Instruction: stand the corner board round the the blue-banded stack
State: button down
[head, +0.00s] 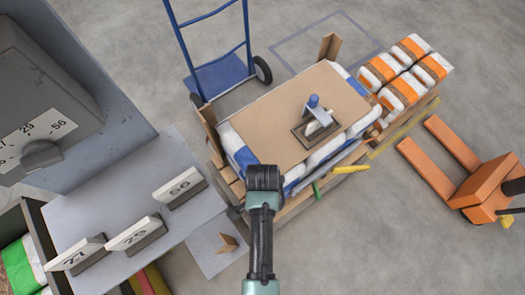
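The blue-banded stack (240,152) stands on a wooden pallet in the middle of the head view, white bags with blue bands under a flat brown sheet (270,108). One brown corner board (209,132) stands upright at its left corner. Another corner board (331,46) stands at its far corner and rises above the sheet. A small brown angled piece (228,243), possibly a corner board seen from above, is at a grey plate left of my arm. My gripper (264,178) is over the stack's near edge; its fingers are hidden, and I see nothing held.
A tool with a blue knob (314,101) lies on the sheet. A blue hand truck (217,75) stands behind. An orange-banded stack (404,88) and an orange pallet jack (485,183) are at right. A grey bench (150,215) with number plates is at left. Floor at lower right is clear.

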jog(key=shift+c, duration=0.2)
grip_release()
